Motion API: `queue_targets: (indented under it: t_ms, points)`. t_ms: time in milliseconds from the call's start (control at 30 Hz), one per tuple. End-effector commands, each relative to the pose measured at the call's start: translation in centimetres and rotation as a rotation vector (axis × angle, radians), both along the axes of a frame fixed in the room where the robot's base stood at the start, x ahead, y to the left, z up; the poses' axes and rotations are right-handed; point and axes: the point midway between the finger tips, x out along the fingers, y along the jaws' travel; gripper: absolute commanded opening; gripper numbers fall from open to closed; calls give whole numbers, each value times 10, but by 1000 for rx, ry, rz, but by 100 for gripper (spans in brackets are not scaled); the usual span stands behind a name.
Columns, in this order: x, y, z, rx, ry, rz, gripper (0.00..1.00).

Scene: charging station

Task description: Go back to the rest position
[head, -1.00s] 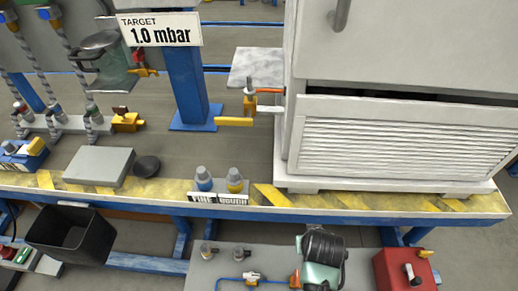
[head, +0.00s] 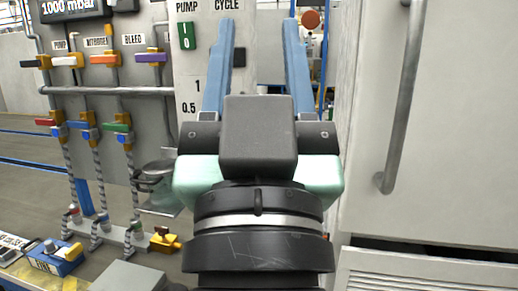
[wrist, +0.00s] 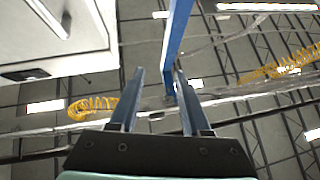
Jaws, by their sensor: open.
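My gripper (head: 258,55) stands upright in the middle of the head view, its two blue fingers pointing up and spread apart with nothing between them. It is open and empty. It covers the lower part of the white panel (head: 190,100) marked PUMP and CYCLE. In the wrist view my gripper (wrist: 155,80) also shows with its fingers apart, facing the ceiling. A blue post (wrist: 178,40) stands beyond the fingertips there.
A white cabinet (head: 450,130) with a long metal handle (head: 403,100) stands close on the right. On the left are a valve panel (head: 110,75) with coloured levers and a display (head: 73,8) reading 1000 mbar. A yellow valve (head: 164,240) sits on the bench below.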

Motion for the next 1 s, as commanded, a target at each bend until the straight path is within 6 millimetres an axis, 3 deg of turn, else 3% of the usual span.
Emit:
queue_targets:
  t_ms: [33,67,100,600,800,1000]
  points:
    - [-30,0,29,-1,-124,-1,48]
    - [-34,0,49,-1,-144,-1,48]
    - [-29,0,67,-1,-125,-1,48]
    - [-26,0,217,-1,-115,-1,48]
    - [-26,0,270,-1,-114,0,48]
    - [-26,0,295,-1,-113,0,48]
